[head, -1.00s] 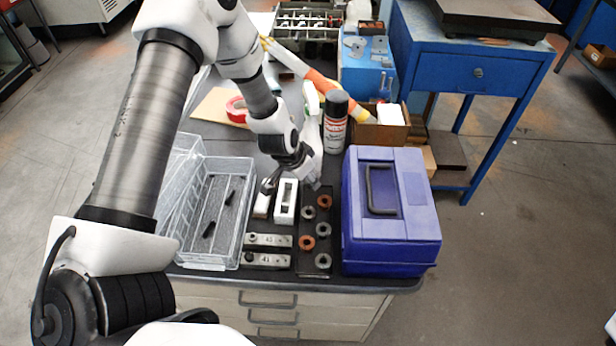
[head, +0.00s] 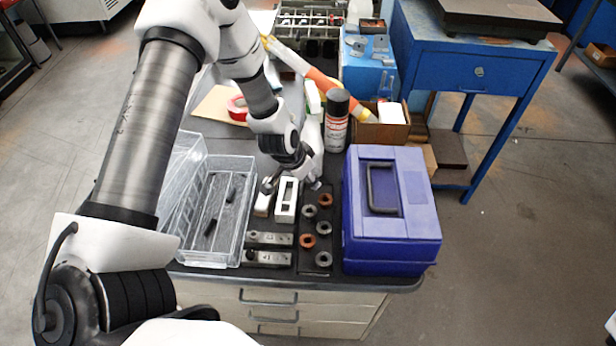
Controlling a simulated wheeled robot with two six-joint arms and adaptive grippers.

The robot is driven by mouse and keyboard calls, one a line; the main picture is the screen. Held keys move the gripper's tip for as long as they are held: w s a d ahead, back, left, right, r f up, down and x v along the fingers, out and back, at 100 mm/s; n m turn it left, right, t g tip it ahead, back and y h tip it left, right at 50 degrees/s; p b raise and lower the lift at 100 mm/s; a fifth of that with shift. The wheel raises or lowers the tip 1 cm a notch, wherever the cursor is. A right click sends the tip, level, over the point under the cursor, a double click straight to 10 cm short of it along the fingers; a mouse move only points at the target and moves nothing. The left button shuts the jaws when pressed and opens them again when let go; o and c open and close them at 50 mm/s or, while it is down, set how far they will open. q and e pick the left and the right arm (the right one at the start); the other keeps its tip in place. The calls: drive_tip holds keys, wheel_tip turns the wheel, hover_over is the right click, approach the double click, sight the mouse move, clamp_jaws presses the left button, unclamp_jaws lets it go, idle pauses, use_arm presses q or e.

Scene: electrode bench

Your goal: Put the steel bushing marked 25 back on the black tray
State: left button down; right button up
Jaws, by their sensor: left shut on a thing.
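The black tray (head: 315,269) lies lengthwise on the bench, left of the blue-purple box. Several bushings sit on it, steel-grey ones such as the near one (head: 323,258) and copper-coloured ones such as (head: 306,241). Marks on them are too small to read. My left gripper (head: 316,182) is low at the far end of the tray, shut on a small grey piece that looks like the steel bushing. That piece is mostly hidden by the gripper, and I cannot tell whether it touches the tray. My right gripper is not in view.
The purple box (head: 410,225) stands close right of the tray. A white slotted block (head: 286,213) and steel blocks (head: 267,258) lie left of it, then a clear bin (head: 205,258). A spray can (head: 336,125) stands behind the tray.

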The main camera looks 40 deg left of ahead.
use_arm(q)
drive_tip(key=shift+f+b, duration=0.6)
drive_tip(key=shift+f, duration=0.25)
drive_tip(key=c, duration=0.6)
unclamp_jaws()
drive_tip(key=shift+c, duration=0.2)
drive_tip(key=v, duration=1.2)
